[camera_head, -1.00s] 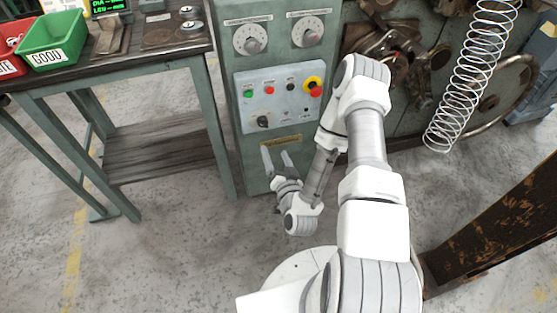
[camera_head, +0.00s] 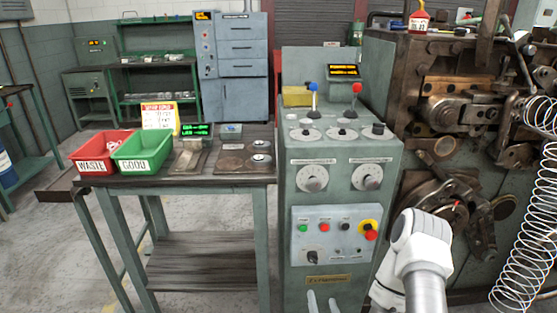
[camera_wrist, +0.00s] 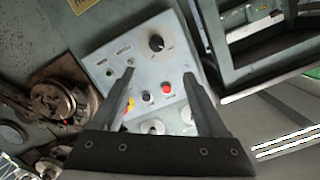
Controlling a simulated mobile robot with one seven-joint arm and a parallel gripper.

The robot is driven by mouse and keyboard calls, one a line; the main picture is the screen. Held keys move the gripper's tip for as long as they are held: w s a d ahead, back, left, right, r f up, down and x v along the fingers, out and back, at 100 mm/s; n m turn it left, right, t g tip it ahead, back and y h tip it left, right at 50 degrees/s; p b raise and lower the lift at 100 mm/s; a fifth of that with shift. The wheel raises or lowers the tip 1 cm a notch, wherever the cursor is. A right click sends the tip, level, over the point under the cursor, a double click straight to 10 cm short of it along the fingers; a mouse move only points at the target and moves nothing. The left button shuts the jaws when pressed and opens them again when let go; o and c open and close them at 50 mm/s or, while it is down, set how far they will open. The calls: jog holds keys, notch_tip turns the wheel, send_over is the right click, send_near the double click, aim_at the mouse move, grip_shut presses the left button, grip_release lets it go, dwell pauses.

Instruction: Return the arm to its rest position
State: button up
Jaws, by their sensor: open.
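My gripper (camera_wrist: 160,85) is open and empty in the wrist view, its two dark fingers spread in front of the control panel. In the head view only the pale fingertips (camera_head: 321,302) show at the bottom edge, in front of the lower part of the green control cabinet (camera_head: 300,240). My white and grey arm rises at the lower right of the head view, and most of it lies below the frame. The grey button panel (camera_head: 335,232) with green, red and black buttons and a red-on-yellow stop button stands above the fingertips.
The spring coiler (camera_head: 450,110) stands right of the cabinet, with a large coil spring (camera_head: 525,235) at the far right. Left is a bench (camera_head: 200,180) with a red WASTE bin (camera_head: 100,152) and a green GOOD bin (camera_head: 144,151). Floor is clear at lower left.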

jog(key=w+r+n+g+y, duration=0.2)
jog(key=w+r+n+g, duration=0.1)
jog(key=w+r+n, duration=0.3)
notch_tip(320, 180, up, 11)
jog(key=d+g+h, duration=0.1)
jog(key=g+h, duration=0.1)
jog(key=g, duration=0.1)
jog(key=s+r+g, duration=0.2)
jog(key=s+r, duration=0.6)
jog(key=s, duration=0.4)
jog(key=s+r+g, duration=0.3)
jog(key=s+r, duration=0.6)
jog(key=s, duration=0.4)
notch_tip(320, 180, up, 17)
jog(key=p, duration=1.7)
jog(key=shift+a+r+h, duration=0.15)
jog(key=shift+a+h, duration=0.15)
jog(key=shift+a, duration=0.15)
